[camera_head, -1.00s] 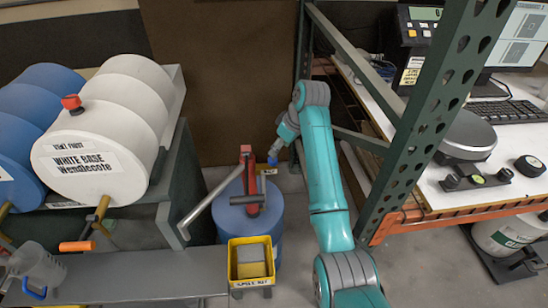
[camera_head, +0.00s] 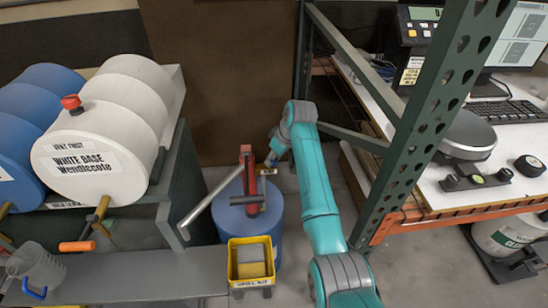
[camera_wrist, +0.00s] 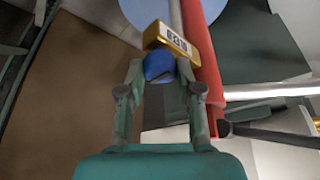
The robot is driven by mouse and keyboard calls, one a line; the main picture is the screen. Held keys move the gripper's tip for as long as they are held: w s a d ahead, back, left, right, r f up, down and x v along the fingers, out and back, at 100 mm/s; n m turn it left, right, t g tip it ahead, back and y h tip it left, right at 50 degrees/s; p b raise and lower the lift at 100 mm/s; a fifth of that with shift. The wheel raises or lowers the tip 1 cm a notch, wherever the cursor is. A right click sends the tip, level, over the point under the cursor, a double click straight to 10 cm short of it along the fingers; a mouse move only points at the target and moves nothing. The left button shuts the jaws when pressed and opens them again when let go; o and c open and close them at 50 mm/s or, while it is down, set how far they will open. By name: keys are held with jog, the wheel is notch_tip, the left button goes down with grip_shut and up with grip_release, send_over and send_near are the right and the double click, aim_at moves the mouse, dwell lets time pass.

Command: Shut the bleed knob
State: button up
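The bleed knob is a small blue knob (camera_wrist: 159,66) on a brass-coloured block (camera_wrist: 172,38) with a white label, at the side of a red upright pump body (camera_head: 247,178). In the wrist view the two fingertips of my gripper (camera_wrist: 160,72) stand on either side of the knob, very close to it. I cannot tell whether they press on it. In the head view my gripper (camera_head: 271,159) is at the right of the red pump and hides most of the knob.
The pump stands on a blue drum (camera_head: 268,225) with a long grey handle (camera_head: 208,202) to the left. A yellow bin (camera_head: 251,263) is in front. A green rack post (camera_head: 425,125) rises at the right.

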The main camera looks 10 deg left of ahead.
grip_shut()
jog(key=m, duration=0.2)
jog(key=m+t+h, duration=0.1)
jog(key=m, duration=0.2)
jog(key=shift+s+a+m+t, duration=0.1)
jog(key=shift+m+t, duration=0.2)
jog(key=m+h, duration=0.1)
jog(key=m, duration=0.2)
jog(key=m+h, duration=0.1)
jog(key=m, duration=0.2)
jog(key=shift+a+t+h, duration=0.1)
jog(key=shift+t+h, duration=0.2)
jog(key=shift+m, duration=0.3)
jog(key=o, duration=0.8)
grip_release()
jog(key=shift+o, duration=0.2)
